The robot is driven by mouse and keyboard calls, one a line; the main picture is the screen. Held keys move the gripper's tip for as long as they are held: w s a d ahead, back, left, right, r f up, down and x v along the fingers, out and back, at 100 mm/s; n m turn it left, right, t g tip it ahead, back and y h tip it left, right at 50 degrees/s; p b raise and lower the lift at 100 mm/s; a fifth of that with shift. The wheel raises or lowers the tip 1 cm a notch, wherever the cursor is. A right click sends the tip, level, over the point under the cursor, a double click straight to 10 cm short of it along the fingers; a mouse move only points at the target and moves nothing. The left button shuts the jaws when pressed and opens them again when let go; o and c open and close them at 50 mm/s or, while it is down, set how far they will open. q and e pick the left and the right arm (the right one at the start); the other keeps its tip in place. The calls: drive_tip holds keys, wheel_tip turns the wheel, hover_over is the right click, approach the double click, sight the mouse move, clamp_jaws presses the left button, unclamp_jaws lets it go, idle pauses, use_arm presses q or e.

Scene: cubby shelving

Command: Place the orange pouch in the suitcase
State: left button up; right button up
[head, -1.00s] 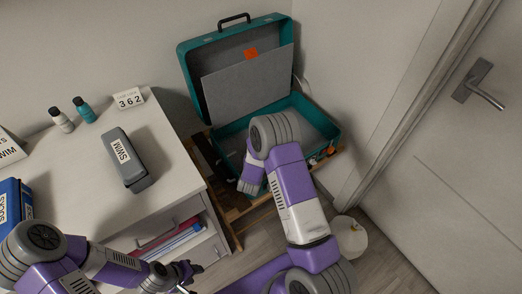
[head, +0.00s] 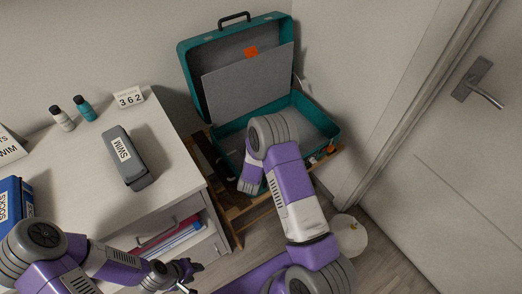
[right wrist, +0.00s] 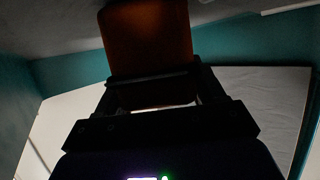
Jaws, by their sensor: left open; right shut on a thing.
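The open teal suitcase (head: 262,128) lies on a wooden rack, its grey-lined lid raised at the back. My right arm reaches over its front edge, and in the head view the arm hides my right gripper. In the right wrist view my right gripper (right wrist: 153,88) is shut on the orange pouch (right wrist: 148,45), which looks dark brown-orange in the shade. Teal walls and pale lining surround it there; I cannot tell whether the pouch touches the suitcase floor. My left gripper (head: 188,277) is open and empty, low in front of the cabinet.
An orange patch (head: 251,53) shows on the lid. A door (head: 450,150) stands right.

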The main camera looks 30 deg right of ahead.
drive_tip(key=shift+s+f, duration=0.15)
drive_tip(key=shift+f, duration=0.2)
